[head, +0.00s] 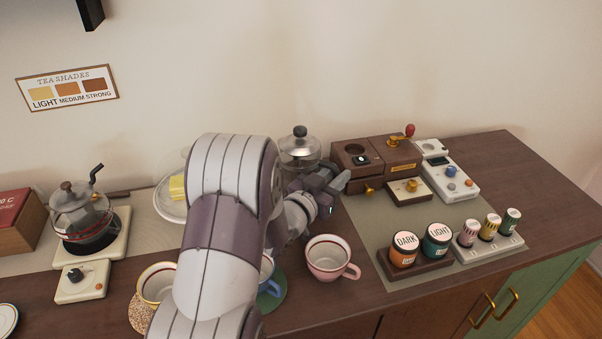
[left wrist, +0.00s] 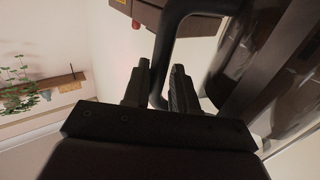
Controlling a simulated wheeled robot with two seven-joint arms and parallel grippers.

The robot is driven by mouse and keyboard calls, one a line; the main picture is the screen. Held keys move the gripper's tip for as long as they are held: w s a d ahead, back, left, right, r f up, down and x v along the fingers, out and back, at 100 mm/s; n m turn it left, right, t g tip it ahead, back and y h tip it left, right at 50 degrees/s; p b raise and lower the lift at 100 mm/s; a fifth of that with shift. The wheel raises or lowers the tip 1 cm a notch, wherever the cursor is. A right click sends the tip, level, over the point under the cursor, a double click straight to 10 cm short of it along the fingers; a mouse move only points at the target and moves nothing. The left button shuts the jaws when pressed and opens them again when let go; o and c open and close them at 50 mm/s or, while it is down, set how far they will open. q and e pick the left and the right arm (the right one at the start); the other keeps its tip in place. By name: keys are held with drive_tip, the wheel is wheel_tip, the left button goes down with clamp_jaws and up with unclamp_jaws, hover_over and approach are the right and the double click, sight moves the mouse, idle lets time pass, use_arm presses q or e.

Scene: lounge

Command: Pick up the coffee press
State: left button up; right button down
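The coffee press (head: 300,153) stands at the back of the wooden counter, against the wall. Its metal lid and black knob show above my left arm, and its lower part is hidden behind my left wrist. My left gripper (head: 331,190) is at its right side. In the left wrist view the press's black handle (left wrist: 165,52) runs down between the two fingers (left wrist: 160,88), which are close together around it. The press's shiny body (left wrist: 232,68) is just to the right. My right gripper is in neither view.
A pink cup (head: 328,262) stands close in front of my left gripper. A wooden grinder box (head: 385,152) is close at the right. Dark and light jars (head: 404,250) stand at the front right. A blue cup (head: 268,277) is partly behind my arm.

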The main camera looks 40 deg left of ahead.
use_arm(q)
clamp_jaws()
drive_tip(key=shift+r, duration=0.1)
idle(1.2)
